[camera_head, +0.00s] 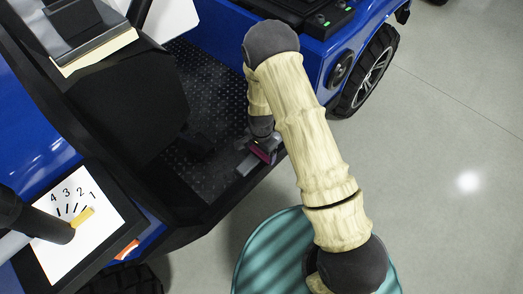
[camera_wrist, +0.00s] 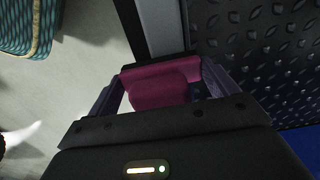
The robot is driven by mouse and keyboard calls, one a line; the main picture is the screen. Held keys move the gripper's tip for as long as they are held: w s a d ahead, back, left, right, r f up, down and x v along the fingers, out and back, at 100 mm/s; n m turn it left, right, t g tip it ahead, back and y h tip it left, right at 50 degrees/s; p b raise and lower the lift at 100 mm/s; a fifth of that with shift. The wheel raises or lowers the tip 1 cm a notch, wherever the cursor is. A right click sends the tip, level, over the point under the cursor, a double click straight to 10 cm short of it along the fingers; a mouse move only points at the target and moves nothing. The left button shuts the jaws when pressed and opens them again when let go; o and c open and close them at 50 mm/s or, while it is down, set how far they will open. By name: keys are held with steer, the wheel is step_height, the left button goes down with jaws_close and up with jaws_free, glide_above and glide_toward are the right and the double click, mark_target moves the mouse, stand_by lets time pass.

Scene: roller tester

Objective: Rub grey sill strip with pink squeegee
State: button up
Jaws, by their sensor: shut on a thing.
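My gripper (camera_wrist: 160,92) is shut on the pink squeegee (camera_wrist: 158,84), whose pink body spans between the two fingers in the wrist view. In the head view the squeegee (camera_head: 265,150) is a small pink patch at the end of my arm, by the vehicle's door opening. The grey sill strip (camera_wrist: 161,27) runs along the door edge in the wrist view, just beyond the squeegee's dark front edge. A short grey part of it (camera_head: 246,164) shows beside my gripper in the head view. I cannot tell whether the squeegee touches the strip.
A black diamond-plate floor (camera_wrist: 255,40) lies inside the sill. The blue vehicle has a black seat (camera_head: 125,95) and a white panel marked with numbers (camera_head: 75,225). A teal patterned, rounded object (camera_head: 270,255) stands outside on the grey floor (camera_head: 455,130), which is open to the right.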

steer(key=shift+w+a+f, duration=0.1)
steer(key=shift+w+a, duration=0.35)
steer(key=shift+a, duration=0.1)
steer(key=shift+w+a, duration=0.6)
steer(key=shift+s+d+f+p, duration=0.1)
steer(key=shift+s+d+p, duration=0.3)
steer(key=shift+s+d, duration=0.3)
steer(key=shift+s+d+p, duration=0.3)
steer(key=shift+s+d, duration=0.3)
steer(key=shift+d, duration=0.05)
